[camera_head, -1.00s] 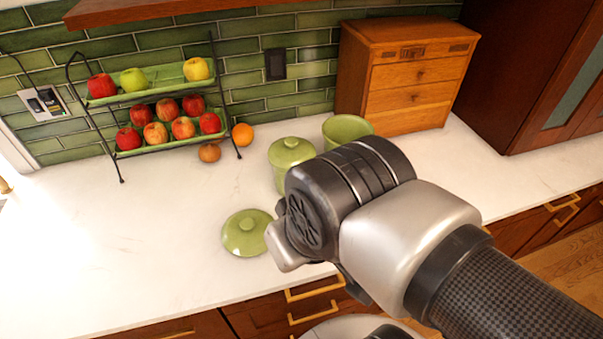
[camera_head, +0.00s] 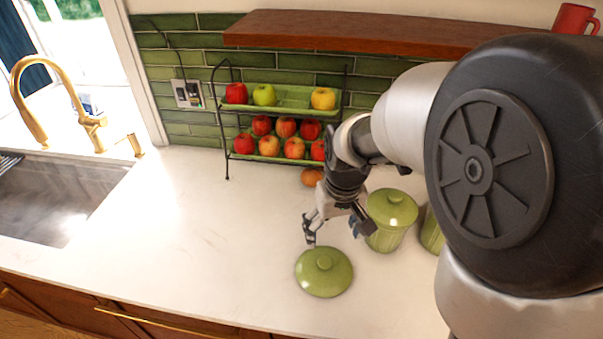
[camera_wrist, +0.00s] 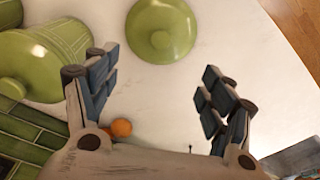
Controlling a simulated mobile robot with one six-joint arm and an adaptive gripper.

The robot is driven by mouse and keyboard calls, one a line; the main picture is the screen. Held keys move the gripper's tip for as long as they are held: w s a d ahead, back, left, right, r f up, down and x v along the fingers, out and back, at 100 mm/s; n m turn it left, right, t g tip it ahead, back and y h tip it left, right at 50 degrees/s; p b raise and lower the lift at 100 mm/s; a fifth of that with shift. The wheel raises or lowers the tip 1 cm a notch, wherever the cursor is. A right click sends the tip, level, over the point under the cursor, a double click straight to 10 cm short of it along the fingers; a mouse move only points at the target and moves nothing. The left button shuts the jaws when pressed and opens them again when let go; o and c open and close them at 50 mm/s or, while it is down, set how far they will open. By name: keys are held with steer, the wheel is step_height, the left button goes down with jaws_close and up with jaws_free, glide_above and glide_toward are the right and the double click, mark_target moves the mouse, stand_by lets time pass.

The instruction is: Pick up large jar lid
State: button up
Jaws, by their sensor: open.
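The large green jar lid (camera_head: 324,272) lies flat on the white counter, knob up, near the front edge. It also shows at the top of the wrist view (camera_wrist: 161,30), beyond my fingertips. My gripper (camera_head: 333,232) is open and empty. It hangs just behind the lid in the head view, apart from it. In the wrist view my two fingers (camera_wrist: 152,75) are spread wide with bare counter between them.
A lidded green jar (camera_head: 390,220) stands close to the right of my gripper. Another green jar (camera_head: 432,232) is partly hidden by my arm. A fruit rack (camera_head: 283,102) stands behind. The counter (camera_head: 190,225) is clear to the left.

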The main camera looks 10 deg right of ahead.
mark_target(326, 262)
steer(key=o, duration=0.5)
steer(key=f+b, duration=0.1)
steer(key=f, duration=0.2)
steer(key=f+b, duration=0.1)
steer(key=f, duration=0.3)
steer(key=w+f+b, duration=0.1)
steer(key=f, duration=0.3)
steer(key=shift+f, duration=0.1)
steer(key=shift+w+a+f+b, duration=0.15)
steer(key=shift+f+b, duration=0.3)
steer(key=shift+f, duration=0.5)
steer(key=shift+w+d+f+b, duration=0.15)
steer(key=shift+f+b, duration=0.3)
steer(key=shift+f, duration=0.55)
steer(key=shift+w+a+f+b, duration=0.1)
steer(key=shift+w+f+b, duration=0.25)
steer(key=shift+f, duration=0.6)
